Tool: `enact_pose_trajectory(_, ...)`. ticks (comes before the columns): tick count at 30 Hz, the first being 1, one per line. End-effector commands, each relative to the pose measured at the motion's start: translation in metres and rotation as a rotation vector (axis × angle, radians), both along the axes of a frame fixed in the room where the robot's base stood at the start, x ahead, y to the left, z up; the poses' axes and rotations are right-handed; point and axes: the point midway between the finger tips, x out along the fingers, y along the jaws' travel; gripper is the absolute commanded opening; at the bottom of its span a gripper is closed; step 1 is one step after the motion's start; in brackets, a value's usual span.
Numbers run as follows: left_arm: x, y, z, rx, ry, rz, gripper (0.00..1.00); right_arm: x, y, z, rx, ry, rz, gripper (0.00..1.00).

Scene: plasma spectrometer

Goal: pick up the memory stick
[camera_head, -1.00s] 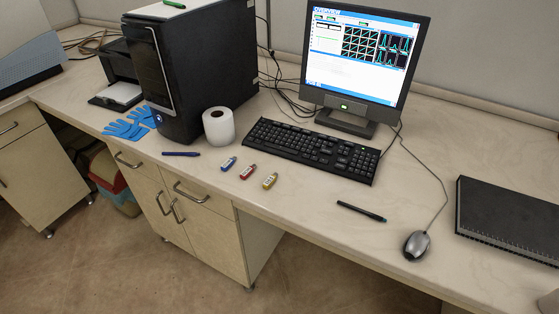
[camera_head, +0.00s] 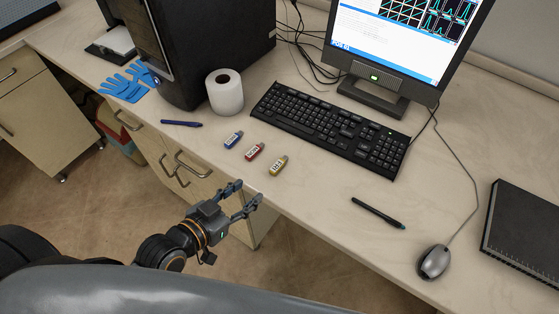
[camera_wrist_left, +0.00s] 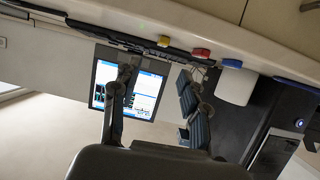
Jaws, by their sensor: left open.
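Three memory sticks lie in a row on the bench near its front edge: a blue one (camera_head: 233,139), a red one (camera_head: 255,151) and a yellow one (camera_head: 278,165). They also show in the left wrist view as blue (camera_wrist_left: 232,63), red (camera_wrist_left: 201,53) and yellow (camera_wrist_left: 164,41). My left gripper (camera_head: 246,196) is open and empty, in front of the bench edge and nearer me than the sticks. Its two fingers (camera_wrist_left: 158,95) stand apart in the left wrist view. My right gripper is not in view.
A keyboard (camera_head: 330,130) and a paper roll (camera_head: 225,92) stand behind the sticks. A blue pen (camera_head: 181,123) lies left; a black pen (camera_head: 378,213) and mouse (camera_head: 434,261) lie right. Drawer handles (camera_head: 192,166) project below the bench edge. Bare bench lies between the yellow stick and black pen.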

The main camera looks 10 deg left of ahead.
Motion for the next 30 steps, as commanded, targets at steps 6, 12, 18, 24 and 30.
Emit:
enact_pose_trajectory(6, 0.035, -0.013, -0.014, -0.001, -0.001, 0.003, 0.44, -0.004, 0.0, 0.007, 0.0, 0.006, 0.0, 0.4)
enact_pose_trajectory(12, 0.047, -0.018, -0.02, 0.0, 0.0, 0.001, 0.44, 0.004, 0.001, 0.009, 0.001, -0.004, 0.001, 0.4)
enact_pose_trajectory(18, 0.071, -0.023, -0.03, 0.0, 0.0, 0.001, 0.44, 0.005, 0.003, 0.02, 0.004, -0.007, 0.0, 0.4)
enact_pose_trajectory(24, 0.09, -0.03, -0.04, 0.0, 0.0, 0.001, 0.44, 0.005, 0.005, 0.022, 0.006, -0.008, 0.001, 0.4)
enact_pose_trajectory(30, 0.091, -0.031, -0.042, 0.002, 0.0, 0.001, 0.44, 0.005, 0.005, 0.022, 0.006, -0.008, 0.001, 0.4)
